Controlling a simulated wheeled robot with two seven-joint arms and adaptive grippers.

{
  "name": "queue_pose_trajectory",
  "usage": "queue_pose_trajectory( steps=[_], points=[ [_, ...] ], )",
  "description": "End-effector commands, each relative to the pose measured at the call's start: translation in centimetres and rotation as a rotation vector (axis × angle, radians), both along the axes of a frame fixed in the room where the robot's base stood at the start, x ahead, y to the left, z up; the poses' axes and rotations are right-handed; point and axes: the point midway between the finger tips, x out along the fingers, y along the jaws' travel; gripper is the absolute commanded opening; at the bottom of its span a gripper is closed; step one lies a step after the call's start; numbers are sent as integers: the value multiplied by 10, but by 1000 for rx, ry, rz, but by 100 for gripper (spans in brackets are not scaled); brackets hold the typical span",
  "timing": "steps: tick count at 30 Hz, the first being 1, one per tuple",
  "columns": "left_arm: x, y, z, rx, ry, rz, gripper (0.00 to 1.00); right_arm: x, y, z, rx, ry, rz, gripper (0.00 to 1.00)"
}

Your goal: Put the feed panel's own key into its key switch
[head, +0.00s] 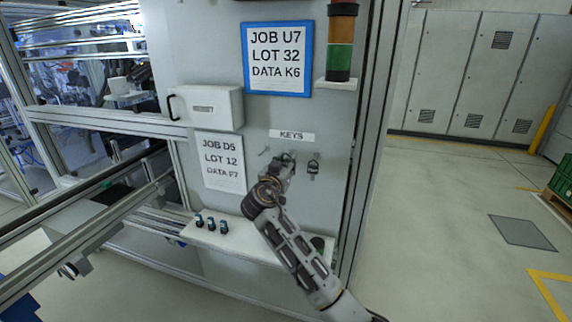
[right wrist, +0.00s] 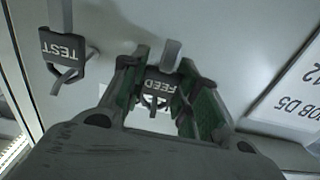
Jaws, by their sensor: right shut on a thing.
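My right gripper (head: 285,162) is at the row of key hooks under the KEYS label (head: 291,135). In the right wrist view its fingers (right wrist: 165,88) are shut on the black FEED key tag (right wrist: 162,86), whose strap still runs to the panel. The TEST key (head: 313,167) hangs just right of the gripper in the head view, and upper left in the right wrist view (right wrist: 62,50). I cannot make out the key switch. My left gripper is not in view.
A white box with a handle (head: 222,108) sticks out from the panel. Below are a JOB D5 sheet (head: 219,163) and a ledge (head: 235,239) with several small blue-and-black items (head: 211,223). A stack light (head: 341,45) stands upper right. The floor to the right is open.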

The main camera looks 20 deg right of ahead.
Motion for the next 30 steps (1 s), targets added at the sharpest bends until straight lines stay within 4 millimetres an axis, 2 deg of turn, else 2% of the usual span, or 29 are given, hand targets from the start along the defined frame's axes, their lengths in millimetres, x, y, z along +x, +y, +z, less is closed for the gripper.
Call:
queue_pose_trajectory(
  steps=[30],
  points=[
    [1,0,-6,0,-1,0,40,-20,13,3,0,-7,1,10]
  ],
)
